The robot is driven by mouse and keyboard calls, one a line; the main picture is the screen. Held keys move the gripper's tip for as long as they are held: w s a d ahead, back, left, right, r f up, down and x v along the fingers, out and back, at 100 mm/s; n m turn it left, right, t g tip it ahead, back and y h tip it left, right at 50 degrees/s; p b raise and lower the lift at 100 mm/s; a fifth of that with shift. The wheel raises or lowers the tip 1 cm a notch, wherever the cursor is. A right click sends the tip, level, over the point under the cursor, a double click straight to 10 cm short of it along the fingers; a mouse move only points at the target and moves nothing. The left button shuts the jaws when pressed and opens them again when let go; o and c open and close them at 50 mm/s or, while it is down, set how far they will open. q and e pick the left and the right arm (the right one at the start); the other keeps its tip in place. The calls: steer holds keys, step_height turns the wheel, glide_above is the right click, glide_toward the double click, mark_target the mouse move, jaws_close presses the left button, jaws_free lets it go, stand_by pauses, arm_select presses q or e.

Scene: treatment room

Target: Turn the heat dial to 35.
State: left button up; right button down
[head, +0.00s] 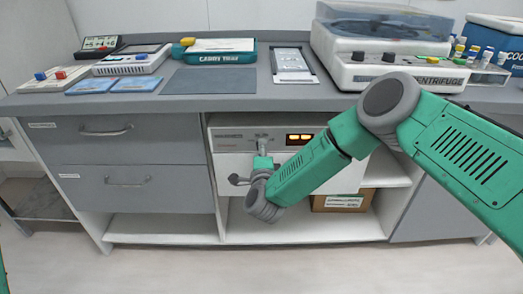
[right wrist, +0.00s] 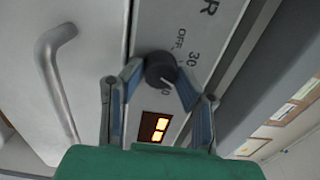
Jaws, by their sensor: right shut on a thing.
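The heat dial (right wrist: 160,66) is a dark round knob on the light front panel of a cabinet unit. Beside it the marks OFF and 30 are readable; another mark near the knob is partly hidden. A pale pointer line shows on the knob, but its exact setting is hard to read. My right gripper (right wrist: 160,78) is shut on the dial, with one finger on each side. In the head view my right gripper (head: 262,150) reaches the panel (head: 230,134) under the counter and hides the dial. A lit orange display (head: 300,139) is right of it, its digits unreadable. My left gripper is out of view.
The counter (head: 220,103) above holds a carry tray (head: 222,58), a centrifuge (head: 415,78) and small devices. Grey drawers (head: 130,130) with handles stand left of the panel. A cardboard box (head: 340,203) is on the lower shelf, behind my right arm.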

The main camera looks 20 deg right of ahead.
steer(key=shift+d, duration=0.2)
steer(key=c, duration=1.4)
jaws_free()
steer(key=shift+o, duration=1)
steer(key=shift+f, duration=0.1)
steer(key=v, duration=1.2)
